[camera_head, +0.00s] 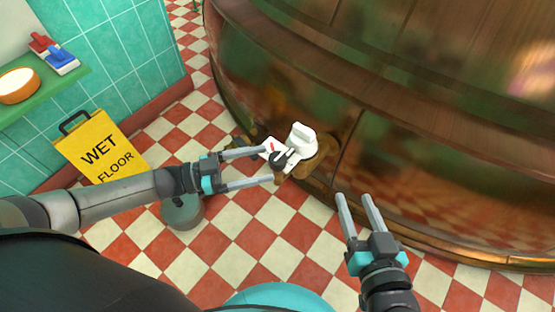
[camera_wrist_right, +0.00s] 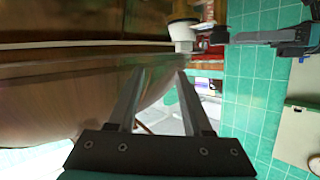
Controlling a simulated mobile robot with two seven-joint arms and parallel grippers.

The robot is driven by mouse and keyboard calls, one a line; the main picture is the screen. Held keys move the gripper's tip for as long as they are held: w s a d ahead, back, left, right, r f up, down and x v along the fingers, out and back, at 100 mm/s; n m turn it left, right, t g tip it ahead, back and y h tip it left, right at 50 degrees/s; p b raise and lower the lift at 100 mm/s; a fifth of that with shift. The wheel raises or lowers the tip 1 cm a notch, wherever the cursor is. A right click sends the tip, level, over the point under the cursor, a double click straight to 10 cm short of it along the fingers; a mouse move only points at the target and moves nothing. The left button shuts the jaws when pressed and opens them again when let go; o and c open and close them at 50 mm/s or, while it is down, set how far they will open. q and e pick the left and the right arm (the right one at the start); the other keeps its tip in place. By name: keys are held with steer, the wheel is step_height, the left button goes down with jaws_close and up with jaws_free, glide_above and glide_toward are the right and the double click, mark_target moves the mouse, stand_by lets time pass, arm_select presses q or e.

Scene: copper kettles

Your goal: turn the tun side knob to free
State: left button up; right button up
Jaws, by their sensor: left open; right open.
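The tun (camera_head: 420,130) is a big curved copper-and-wood vessel filling the right of the head view. Its side knob (camera_head: 301,138) is white and sits on a brass fitting low on the wall. A white plate with a red mark and a dark part lie just left of it. My left gripper (camera_head: 267,166) is open, its fingertips at the left of the plate and dark part; contact cannot be told. My right gripper (camera_head: 355,197) is open and empty, apart from the knob, near the tun's wall. The right wrist view shows the knob (camera_wrist_right: 182,30) beyond the right fingertips (camera_wrist_right: 160,73).
A yellow wet-floor sign (camera_head: 102,147) stands at the left by the teal tiled wall. A green shelf (camera_head: 45,92) holds an orange bowl (camera_head: 18,86) and red and blue items. A grey-green round object (camera_head: 182,211) is below my left arm. Checkered floor is open around.

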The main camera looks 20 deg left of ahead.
mark_target(278, 158)
arm_select(q)
steer(key=x, duration=0.3)
steer(key=shift+w+b, duration=0.1)
steer(key=shift+b, duration=0.25)
steer(key=shift+x, duration=0.85)
arm_select(e)
steer(key=shift+s+a+r+t+y, duration=0.2)
steer(key=shift+a+r+t, duration=0.2)
steer(key=shift+t, duration=0.2)
steer(key=shift+s+a+r+t+y, duration=0.2)
steer(key=shift+a+r+t, duration=0.15)
steer(key=shift+t, duration=0.25)
arm_select(q)
steer(key=shift+c, duration=0.3)
jaws_close()
arm_select(e)
steer(key=shift+d, duration=0.1)
